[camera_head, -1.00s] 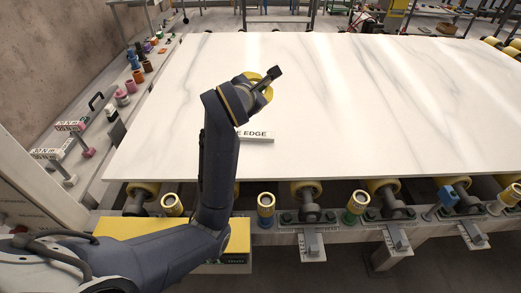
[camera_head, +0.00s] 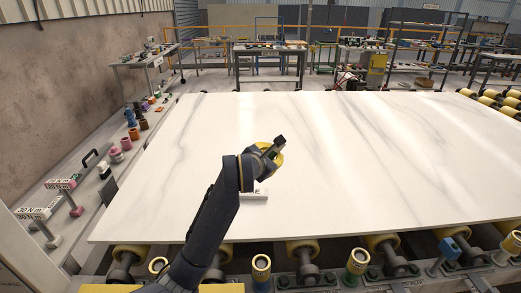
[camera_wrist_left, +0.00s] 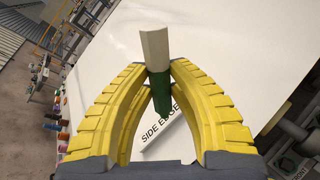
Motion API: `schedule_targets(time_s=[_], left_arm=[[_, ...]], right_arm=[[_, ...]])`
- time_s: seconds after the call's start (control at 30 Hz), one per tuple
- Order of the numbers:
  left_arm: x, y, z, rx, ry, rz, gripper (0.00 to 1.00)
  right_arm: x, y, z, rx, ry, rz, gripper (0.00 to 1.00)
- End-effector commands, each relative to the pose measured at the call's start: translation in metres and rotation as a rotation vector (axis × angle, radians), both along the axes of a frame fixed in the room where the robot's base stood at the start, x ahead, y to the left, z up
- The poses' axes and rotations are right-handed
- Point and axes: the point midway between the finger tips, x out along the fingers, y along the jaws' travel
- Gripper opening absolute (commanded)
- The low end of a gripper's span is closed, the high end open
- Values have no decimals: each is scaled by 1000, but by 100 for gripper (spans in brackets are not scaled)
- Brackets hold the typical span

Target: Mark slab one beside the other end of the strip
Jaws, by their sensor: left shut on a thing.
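The large white, grey-veined slab (camera_head: 370,150) lies flat on the roller bench. My left gripper (camera_head: 270,152) is above the slab, just beyond the strip. In the left wrist view its yellow fingers (camera_wrist_left: 158,88) are shut on a marker (camera_wrist_left: 159,85) with a dark green part and a cream part. I cannot tell whether the marker touches the slab. The pale strip (camera_head: 256,196) lies on the slab near its front edge, its left part hidden by my arm. In the wrist view the strip (camera_wrist_left: 163,134) reads "SIDE EDGE", partly hidden by a finger. No mark is visible on the slab. My right gripper is out of view.
Yellow-ended rollers (camera_head: 303,249) run along the slab's front. Coloured pots (camera_head: 131,118) and a black handle (camera_head: 90,158) stand on the left ledge. Workbenches (camera_head: 268,60) are at the back. The slab right of my gripper is clear.

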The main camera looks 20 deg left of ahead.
Motion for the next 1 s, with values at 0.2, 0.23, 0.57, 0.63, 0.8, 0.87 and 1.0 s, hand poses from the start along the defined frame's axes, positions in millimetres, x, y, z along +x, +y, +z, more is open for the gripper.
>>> schedule_targets(time_s=[0.2,0.23,0.57,0.63,0.8,0.87,1.0], left_arm=[[24,-2,-57,-21,12,39,0],[26,-2,-65,-25,11,44,0],[46,6,-145,-81,16,127,0],[47,6,-158,-93,17,142,0],[54,-1,-169,-132,17,188,0],[56,-4,-166,-145,16,202,0],[56,-6,-166,-170,21,225,0]], right_arm=[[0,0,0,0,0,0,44],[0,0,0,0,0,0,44],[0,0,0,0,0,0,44],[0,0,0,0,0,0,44],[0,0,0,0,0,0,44],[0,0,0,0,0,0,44],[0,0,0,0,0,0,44]])
